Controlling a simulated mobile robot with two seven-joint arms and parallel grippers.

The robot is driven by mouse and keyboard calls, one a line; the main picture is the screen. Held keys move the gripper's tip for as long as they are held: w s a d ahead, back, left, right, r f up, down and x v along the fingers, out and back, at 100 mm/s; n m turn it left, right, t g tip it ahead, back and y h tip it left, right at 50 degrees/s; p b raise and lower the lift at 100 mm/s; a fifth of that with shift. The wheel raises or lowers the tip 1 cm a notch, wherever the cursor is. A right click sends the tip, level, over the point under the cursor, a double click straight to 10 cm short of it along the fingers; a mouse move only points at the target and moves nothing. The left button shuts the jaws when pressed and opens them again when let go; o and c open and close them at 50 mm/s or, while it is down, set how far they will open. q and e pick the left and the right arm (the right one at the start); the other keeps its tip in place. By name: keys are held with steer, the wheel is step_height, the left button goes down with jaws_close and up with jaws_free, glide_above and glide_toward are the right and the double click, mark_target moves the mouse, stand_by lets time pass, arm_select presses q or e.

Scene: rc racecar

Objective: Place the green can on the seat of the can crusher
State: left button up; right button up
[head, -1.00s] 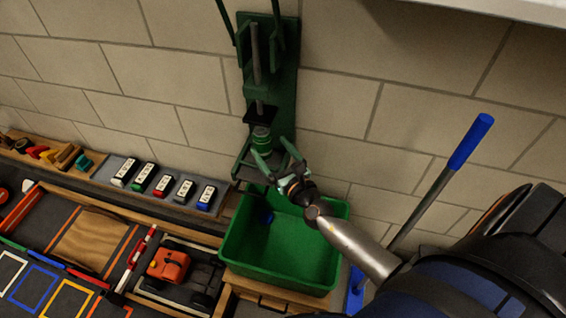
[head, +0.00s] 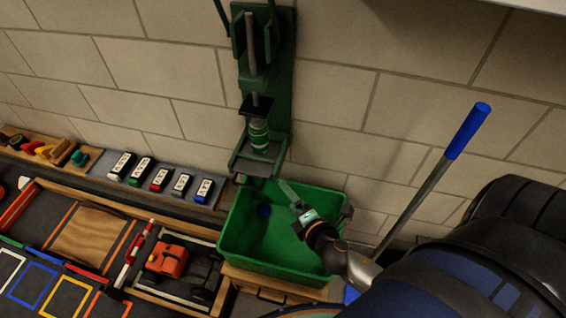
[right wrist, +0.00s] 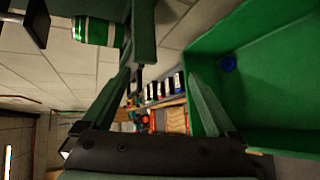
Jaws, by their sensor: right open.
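The green can (head: 259,135) stands upright on the seat (head: 251,164) of the green wall-mounted can crusher (head: 281,80), below the dark press plate (head: 256,106). In the right wrist view the can (right wrist: 97,31) shows sideways at the upper left, clear of the fingers. My right gripper (head: 316,200) is open and empty, below and to the right of the seat, over the green bin. Its two spread fingers also show in the right wrist view (right wrist: 163,92). My left gripper is not in view.
The green bin (head: 232,230) stands below the crusher, with a small blue thing (head: 264,210) inside. A blue-handled pole (head: 466,131) leans at the right. To the left are several labelled blocks (head: 159,180) and an orange toy car (head: 172,260).

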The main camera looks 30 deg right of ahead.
steer(key=s+a+f+m+g+y, duration=0.4)
steer(key=s+a+m, duration=0.5)
steer(key=m, duration=0.8)
step_height(320, 180, down, 2)
steer(key=shift+s+a+f, duration=0.15)
steer(key=shift+s+a, duration=0.05)
steer(key=shift+s, duration=0.4)
